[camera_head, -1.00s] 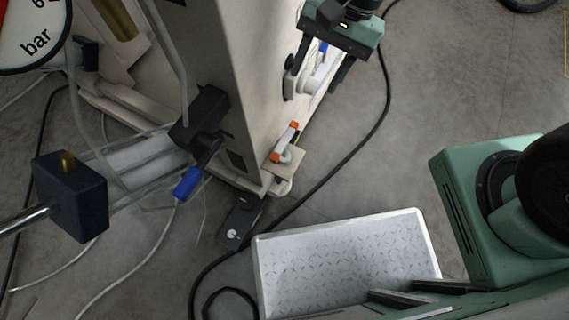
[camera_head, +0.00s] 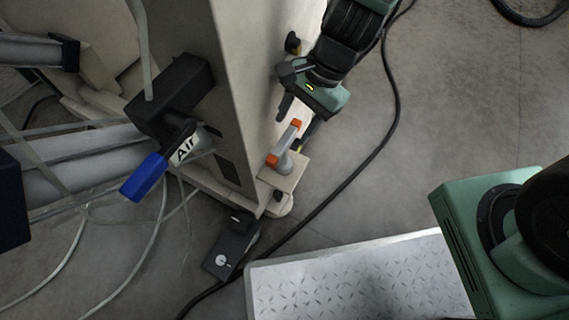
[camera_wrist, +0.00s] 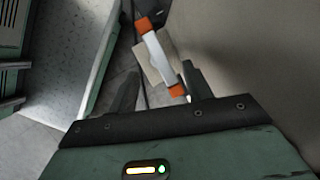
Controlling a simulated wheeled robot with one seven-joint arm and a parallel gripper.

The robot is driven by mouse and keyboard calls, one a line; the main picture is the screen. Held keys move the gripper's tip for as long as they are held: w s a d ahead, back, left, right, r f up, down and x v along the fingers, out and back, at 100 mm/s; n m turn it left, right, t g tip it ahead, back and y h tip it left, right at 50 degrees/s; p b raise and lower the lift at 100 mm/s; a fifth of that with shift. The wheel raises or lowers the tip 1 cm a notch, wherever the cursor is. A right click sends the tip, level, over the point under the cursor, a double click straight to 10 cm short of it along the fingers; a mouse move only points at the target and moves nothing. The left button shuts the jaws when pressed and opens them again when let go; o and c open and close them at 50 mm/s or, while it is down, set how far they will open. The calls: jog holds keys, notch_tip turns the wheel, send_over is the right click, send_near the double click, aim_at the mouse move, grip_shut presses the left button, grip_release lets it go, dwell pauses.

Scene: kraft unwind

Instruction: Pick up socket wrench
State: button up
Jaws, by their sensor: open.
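No part in view is clearly readable as a socket wrench. A pale grey piece with orange ends (camera_head: 284,147) is at a beige ledge (camera_head: 290,180) low on the machine's corner; I cannot tell if it is the wrench. My gripper (camera_head: 297,118) is open and empty, just above and beyond this piece in the head view. In the wrist view, the orange-ended piece (camera_wrist: 162,62) shows between and past my fingertips (camera_wrist: 158,72). I cannot tell the remaining distance. My gripper and arm hide part of the machine's side.
The beige machine column (camera_head: 240,70) stands close beside my gripper. A blue-handled air valve (camera_head: 145,177) juts out at left. A patterned metal step (camera_head: 350,285) is in front. A black cable (camera_head: 345,185) crosses the floor.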

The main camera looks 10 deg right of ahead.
aim_at(286, 140)
jog(key=b+x, duration=0.4)
jog(key=x, duration=0.4)
jog(key=shift+r, duration=0.1)
grip_shut()
